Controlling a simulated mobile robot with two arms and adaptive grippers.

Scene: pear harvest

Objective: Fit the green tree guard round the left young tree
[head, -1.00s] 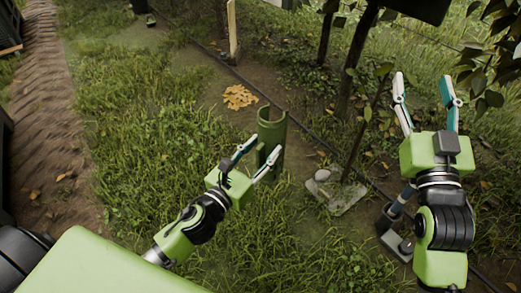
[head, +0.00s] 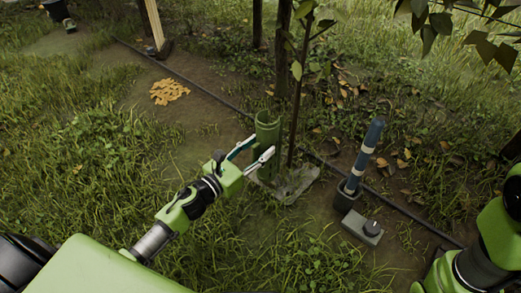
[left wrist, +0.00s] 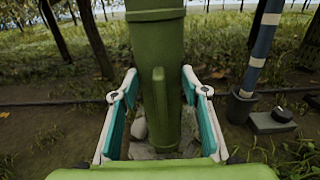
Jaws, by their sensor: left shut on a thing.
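The green tree guard (head: 267,132) is an upright, curved tube. My left gripper (head: 252,152) is shut on it, with its fingers on either side of a green grip on the guard's near side. In the left wrist view the guard (left wrist: 158,35) fills the middle, between the two teal pads (left wrist: 158,112). The thin, dark stem of the young tree (head: 296,110) stands just right of the guard. The guard is beside the stem, not around it. I cannot tell whether they touch, or which stem in the left wrist view is this tree. My right gripper is out of view.
A pale slab (head: 290,186) lies at the tree's foot. To the right are a blue-and-white banded post (head: 367,152) in a dark holder and a grey box (head: 362,228). A dark hose (head: 210,90) crosses behind. Yellow leaves (head: 168,91) lie at back left. Leafy branches hang at upper right.

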